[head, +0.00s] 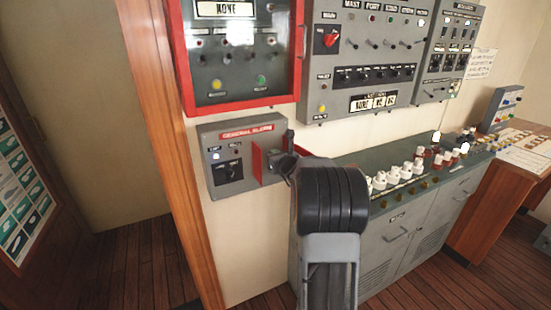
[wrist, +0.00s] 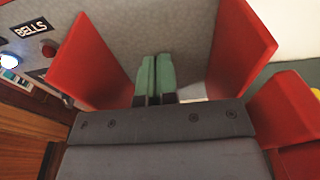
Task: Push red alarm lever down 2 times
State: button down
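The grey general alarm box (head: 225,160) is on the wall below the red-framed panel. Its red side plate (head: 257,163) shows just left of my gripper (head: 287,152), which is at the box's right part. In the wrist view, a red plate stands on the left (wrist: 92,62) and another on the right (wrist: 240,45). My gripper's green fingertips (wrist: 155,78) are together between these plates, with nothing visible held. A further red piece (wrist: 285,125) is at the lower right; I cannot tell whether it is the lever. The lever is not clearly visible in the head view, where my gripper covers that area.
A red-framed panel (head: 240,50) and grey switch panels (head: 370,55) are on the wall above. A grey cabinet (head: 400,235) with several white-topped items stands to the right. A wooden post (head: 172,150) is to the left. Open floor (head: 130,268) lies at the left.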

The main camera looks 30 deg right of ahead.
jog(key=shift+r+p, duration=0.95)
jog(key=shift+r, duration=0.9)
jog(key=s+a+b, duration=0.1)
jog(key=s, duration=0.8)
jog(key=shift+r+b, duration=0.35)
jog(key=shift+r, duration=0.1)
jog(key=shift+a, duration=0.1)
